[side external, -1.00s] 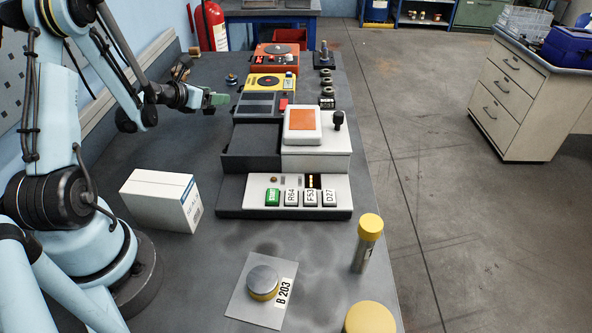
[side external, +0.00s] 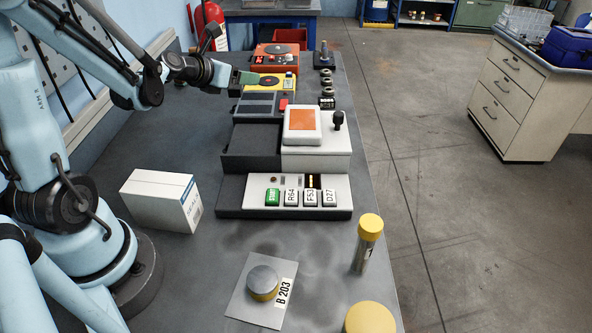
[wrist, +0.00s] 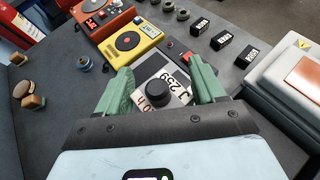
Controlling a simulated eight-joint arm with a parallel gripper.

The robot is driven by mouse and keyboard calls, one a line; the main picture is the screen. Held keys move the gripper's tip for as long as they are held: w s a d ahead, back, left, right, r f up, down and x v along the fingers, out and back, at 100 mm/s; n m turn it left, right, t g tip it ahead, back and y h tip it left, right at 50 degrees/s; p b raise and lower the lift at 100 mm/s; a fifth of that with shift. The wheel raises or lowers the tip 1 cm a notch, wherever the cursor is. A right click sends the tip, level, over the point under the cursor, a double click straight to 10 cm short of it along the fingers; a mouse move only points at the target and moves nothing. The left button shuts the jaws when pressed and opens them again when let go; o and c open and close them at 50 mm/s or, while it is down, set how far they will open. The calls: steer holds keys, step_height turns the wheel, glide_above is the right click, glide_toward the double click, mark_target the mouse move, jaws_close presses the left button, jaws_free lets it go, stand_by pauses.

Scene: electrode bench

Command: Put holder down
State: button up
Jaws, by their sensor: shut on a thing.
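My gripper (side external: 247,78) has green fingers and is raised above the bench near the yellow device in the side view. In the side view I cannot make the holder out. The dark grey device (side external: 257,103) stands just below and in front of the gripper in that view.
A yellow device (side external: 265,82) and an orange device (side external: 274,57) stand further back. A grey-white unit with an orange pad (side external: 303,120) is nearer. A white box (side external: 160,200), a capped tube (side external: 367,245) and a plate labelled B 203 (side external: 243,303) are on the near bench.

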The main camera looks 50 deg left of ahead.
steer(key=s+d+r+m+h, duration=0.2)
steer(key=d+r+h, duration=0.1)
steer(key=d+r, duration=0.5)
steer(key=s+d+r+m+h, duration=0.2)
steer(key=d+r+m+h, duration=0.1)
steer(key=d+r, duration=0.5)
steer(key=d, duration=0.3)
steer(key=shift+d+r, duration=0.2)
steer(key=shift+d, duration=0.15)
steer(key=shift+w, duration=0.1)
steer(key=w+a+f+n+y, duration=0.1)
steer(key=a+f+y, duration=0.1)
steer(key=a+f, duration=0.3)
steer(key=w+a+f+n+y, duration=0.1)
steer(key=a+f+n+y, duration=0.1)
steer(key=a+f, duration=0.4)
steer(key=w+a+f+n+y, duration=0.1)
steer(key=a+f+n+y, duration=0.1)
steer(key=a+f, duration=0.3)
steer(key=shift+w+a+f, duration=0.2)
steer(key=shift+a, duration=0.85)
steer(key=shift+w+a+f, duration=0.15)
steer(key=shift+a, duration=0.85)
steer(key=shift+s+a+f, duration=0.1)
steer(key=shift+a+f, duration=0.1)
